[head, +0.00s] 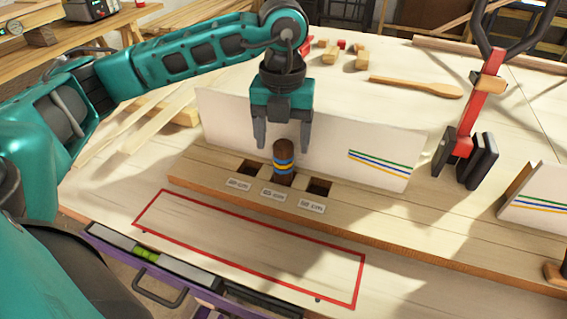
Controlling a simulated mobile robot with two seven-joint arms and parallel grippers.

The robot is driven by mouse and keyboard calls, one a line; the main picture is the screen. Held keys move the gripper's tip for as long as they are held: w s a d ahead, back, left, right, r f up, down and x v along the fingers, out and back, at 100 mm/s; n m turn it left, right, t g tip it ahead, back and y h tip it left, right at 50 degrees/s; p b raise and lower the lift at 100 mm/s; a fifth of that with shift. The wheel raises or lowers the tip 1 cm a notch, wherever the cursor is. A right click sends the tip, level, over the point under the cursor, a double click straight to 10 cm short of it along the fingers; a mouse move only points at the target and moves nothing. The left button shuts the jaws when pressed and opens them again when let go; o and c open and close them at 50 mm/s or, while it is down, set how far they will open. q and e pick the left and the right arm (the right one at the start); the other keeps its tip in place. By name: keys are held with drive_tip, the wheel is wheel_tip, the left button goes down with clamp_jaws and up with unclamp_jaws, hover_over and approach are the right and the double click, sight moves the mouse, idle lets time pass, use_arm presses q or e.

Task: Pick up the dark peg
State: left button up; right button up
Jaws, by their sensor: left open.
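The dark peg (283,162) is dark brown with blue and yellow bands. It stands upright in the middle hole of a long wooden block (400,236), with an empty-looking square hole on each side. My left gripper (282,143) points down over the peg. It is open, one finger to the left of the peg's top and one to the right, with visible gaps. I cannot tell how far its fingertips reach down in depth. The peg's lower end is hidden in the block. My right gripper is not in view.
A white board (380,158) with coloured stripes stands close behind the peg. A red and black clamp (468,145) stands to the right. A red-outlined area (250,245) in front of the block is clear. A wooden spoon (415,87) lies behind.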

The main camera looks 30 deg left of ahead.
sight(283, 165)
use_arm(q)
drive_tip(key=f, duration=0.7)
drive_tip(key=shift+w+a+f, duration=0.1)
drive_tip(key=shift+w+f, duration=0.2)
drive_tip(key=shift+f, duration=0.1)
drive_tip(key=c, duration=1.2)
drive_tip(key=shift+r, duration=0.1)
